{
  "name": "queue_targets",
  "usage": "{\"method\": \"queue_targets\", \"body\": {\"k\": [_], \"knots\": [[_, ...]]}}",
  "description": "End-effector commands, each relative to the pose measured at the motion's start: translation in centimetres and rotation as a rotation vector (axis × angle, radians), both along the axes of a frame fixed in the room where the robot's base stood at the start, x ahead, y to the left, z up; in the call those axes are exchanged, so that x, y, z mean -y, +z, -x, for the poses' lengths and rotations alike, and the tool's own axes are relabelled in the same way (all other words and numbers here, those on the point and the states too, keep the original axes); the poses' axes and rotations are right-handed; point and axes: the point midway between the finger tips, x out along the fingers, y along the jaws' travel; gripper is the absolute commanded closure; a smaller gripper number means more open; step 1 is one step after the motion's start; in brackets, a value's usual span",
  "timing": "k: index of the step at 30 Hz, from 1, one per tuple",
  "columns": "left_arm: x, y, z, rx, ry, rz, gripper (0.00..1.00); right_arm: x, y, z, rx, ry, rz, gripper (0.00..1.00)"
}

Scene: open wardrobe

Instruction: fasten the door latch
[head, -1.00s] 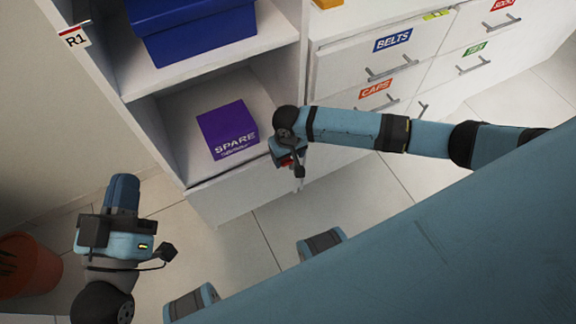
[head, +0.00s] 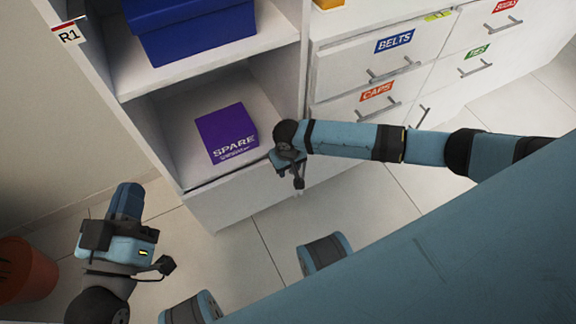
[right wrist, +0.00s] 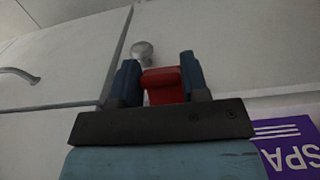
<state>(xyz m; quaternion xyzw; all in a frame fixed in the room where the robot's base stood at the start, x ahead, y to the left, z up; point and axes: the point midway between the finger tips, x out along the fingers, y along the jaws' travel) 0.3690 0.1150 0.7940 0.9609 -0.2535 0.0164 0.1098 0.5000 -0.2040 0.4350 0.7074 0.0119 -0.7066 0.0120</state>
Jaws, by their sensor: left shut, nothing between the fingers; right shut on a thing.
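My right gripper (right wrist: 160,85) is shut on a red piece (right wrist: 163,86), which looks like the latch's handle; it shows between the two blue fingers in the right wrist view. A round silver knob (right wrist: 142,51) sits just beyond the red piece; I cannot tell whether they touch. In the head view my right gripper (head: 290,170) is at the wardrobe's front, right of the lower open compartment, and the red piece is hidden there. My left gripper (head: 125,200) is shut and empty, low at the left, away from the wardrobe.
A purple SPARE box (head: 227,132) stands in the lower compartment, and a blue box (head: 195,30) is on the shelf above. Labelled drawers with bar handles (head: 392,70) are at right. An orange bin (head: 25,270) stands at lower left. Floor between the arms is clear.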

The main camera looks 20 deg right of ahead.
Motion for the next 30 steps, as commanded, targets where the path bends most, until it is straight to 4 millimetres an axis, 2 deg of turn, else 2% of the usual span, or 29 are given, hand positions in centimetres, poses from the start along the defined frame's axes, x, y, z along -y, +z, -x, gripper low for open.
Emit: {"method": "queue_targets", "body": {"k": [4, 7, 17, 21, 30], "knots": [[-0.2, 1.1, -0.2, -0.009, 0.008, -0.023, 1.0, -0.1, 0.5, -0.1, 0.016, -0.003, -0.005, 0.82], [-1.2, -1.6, -0.1, -0.116, 0.046, -0.084, 1.0, -0.2, 0.7, -0.3, 0.041, -0.008, -0.008, 0.82], [-4.4, -5.7, 1.4, -0.353, 0.12, -0.254, 1.0, -0.2, 0.2, -0.1, 0.15, -0.007, -0.01, 0.82], [-5.7, -7.8, 2.5, -0.46, 0.136, -0.322, 1.0, -0.2, -0.8, 0.1, 0.268, -0.006, -0.014, 0.82], [-5.8, -8.4, 2.5, -0.468, 0.138, -0.333, 1.0, -0.1, -2.4, -0.3, 0.475, -0.003, -0.02, 0.82]]}}
